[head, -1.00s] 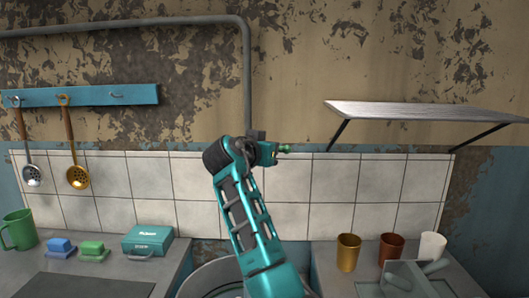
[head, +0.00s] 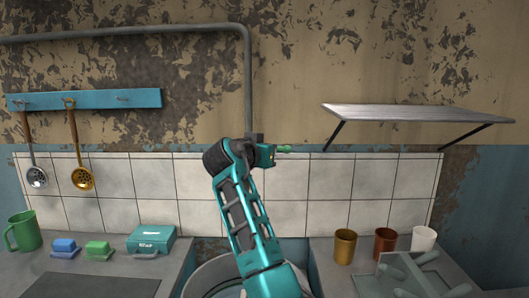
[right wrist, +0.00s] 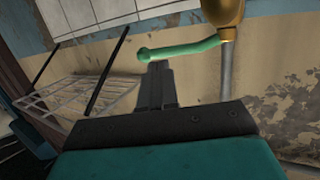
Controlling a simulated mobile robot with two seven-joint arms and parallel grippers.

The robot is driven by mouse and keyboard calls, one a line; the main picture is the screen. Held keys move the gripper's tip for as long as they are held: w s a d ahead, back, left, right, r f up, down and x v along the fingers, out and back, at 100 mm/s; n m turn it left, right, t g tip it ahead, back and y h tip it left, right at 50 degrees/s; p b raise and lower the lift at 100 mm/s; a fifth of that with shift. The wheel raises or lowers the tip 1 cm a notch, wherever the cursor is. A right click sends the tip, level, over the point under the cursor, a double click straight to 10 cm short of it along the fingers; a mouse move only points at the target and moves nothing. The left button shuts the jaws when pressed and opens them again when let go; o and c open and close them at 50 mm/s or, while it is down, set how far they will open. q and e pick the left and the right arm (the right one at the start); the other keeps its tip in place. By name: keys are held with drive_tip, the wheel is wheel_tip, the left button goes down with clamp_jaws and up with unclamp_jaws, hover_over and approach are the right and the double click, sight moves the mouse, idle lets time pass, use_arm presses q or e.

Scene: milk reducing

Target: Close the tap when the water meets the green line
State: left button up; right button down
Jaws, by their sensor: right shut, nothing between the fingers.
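The tap's green handle (head: 284,149) sticks out to the right of my right gripper (head: 268,155) in the head view. In the right wrist view the green handle (right wrist: 180,48) runs across to the brass tap body (right wrist: 222,14). My right gripper's fingers (right wrist: 158,72) are shut and empty, with the tips just at or beside the handle; I cannot tell if they touch. A large round metal vessel (head: 198,284) stands below, partly hidden by my right arm. My left gripper is not in view.
A grey pipe (head: 247,80) runs down the wall behind my right arm. A metal shelf (head: 415,113) juts out at right. Cups, including a gold one (head: 345,247), and a dish rack (head: 415,272) stand on the right counter. A teal box (head: 151,240) sits on the left counter.

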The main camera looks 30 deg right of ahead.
drive_tip(key=s+b+v, duration=0.1)
drive_tip(key=v, duration=0.9)
drive_tip(key=shift+s+d+r, duration=0.1)
idle(0.8)
idle(1.3)
idle(0.6)
